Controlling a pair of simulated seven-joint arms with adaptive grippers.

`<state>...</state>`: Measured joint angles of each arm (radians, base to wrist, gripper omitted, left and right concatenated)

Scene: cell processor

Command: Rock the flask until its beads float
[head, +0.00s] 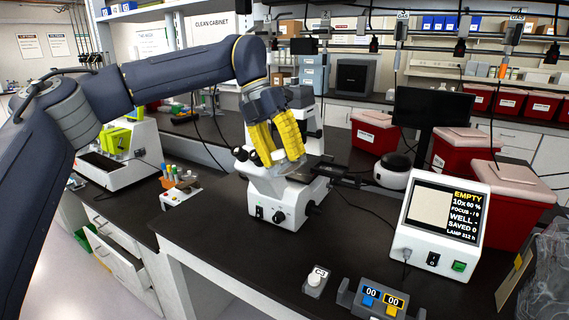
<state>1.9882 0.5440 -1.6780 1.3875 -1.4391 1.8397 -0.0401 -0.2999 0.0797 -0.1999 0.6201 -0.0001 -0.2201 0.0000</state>
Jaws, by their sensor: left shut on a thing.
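My left gripper (285,160), with yellow fingers, reaches in from the left and points down over the white microscope (275,195). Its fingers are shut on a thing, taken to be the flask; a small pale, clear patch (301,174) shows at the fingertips. The flask's outline is hard to make out against the microscope, and I cannot see any beads. My right gripper is not in view.
A screen unit (437,225) reading "EMPTY" stands right of the microscope. A small white container (316,283) and a two-display counter (383,300) sit at the front. Red bins (466,160) line the right. Dark bench (225,225) is clear front left.

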